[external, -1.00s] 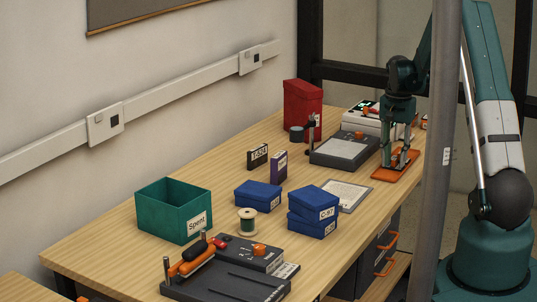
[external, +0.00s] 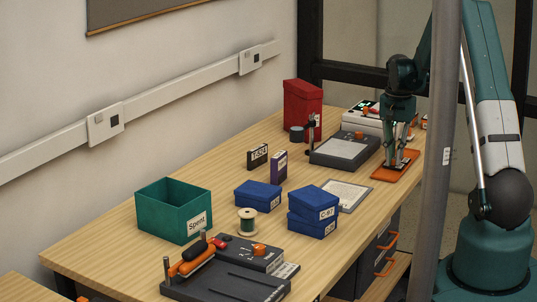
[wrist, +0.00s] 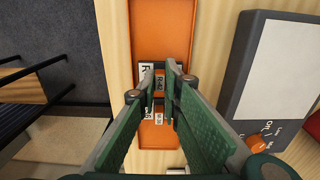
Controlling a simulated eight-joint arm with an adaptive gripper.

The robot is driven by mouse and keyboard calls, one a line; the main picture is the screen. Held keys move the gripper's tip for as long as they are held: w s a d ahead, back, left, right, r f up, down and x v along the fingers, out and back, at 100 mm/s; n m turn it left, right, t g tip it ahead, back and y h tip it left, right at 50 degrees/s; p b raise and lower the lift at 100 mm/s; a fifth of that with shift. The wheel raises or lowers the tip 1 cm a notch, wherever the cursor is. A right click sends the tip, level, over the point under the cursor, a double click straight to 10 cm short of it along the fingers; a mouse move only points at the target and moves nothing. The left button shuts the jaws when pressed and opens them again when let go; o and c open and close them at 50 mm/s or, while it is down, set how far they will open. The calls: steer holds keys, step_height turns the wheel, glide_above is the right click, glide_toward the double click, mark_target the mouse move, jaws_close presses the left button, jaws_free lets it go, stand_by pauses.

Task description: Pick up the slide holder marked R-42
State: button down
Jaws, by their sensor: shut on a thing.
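An orange tray (external: 384,176) lies on the bench at the right, under my gripper (external: 399,162). In the wrist view the tray (wrist: 160,25) runs up the picture, and my gripper (wrist: 163,69) points down into it. The fingers are shut on a small, narrow slide holder (wrist: 159,86) with a white label. Its lettering looks like R-4-something, too small to read surely. Other white labels show in the tray beside and below the fingers. The fingers hide much of the held piece. I cannot tell whether it is clear of the tray.
A grey device with a pale panel (external: 343,149) stands close left of the tray, and right of it in the wrist view (wrist: 276,70). A red box (external: 303,105), blue boxes (external: 314,205) and a teal "Spent" bin (external: 168,217) stand farther off. The bench's front edge is near.

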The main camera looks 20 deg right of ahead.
step_height(320, 180, up, 10)
steer(key=p, duration=0.1)
steer(key=shift+f, duration=0.15)
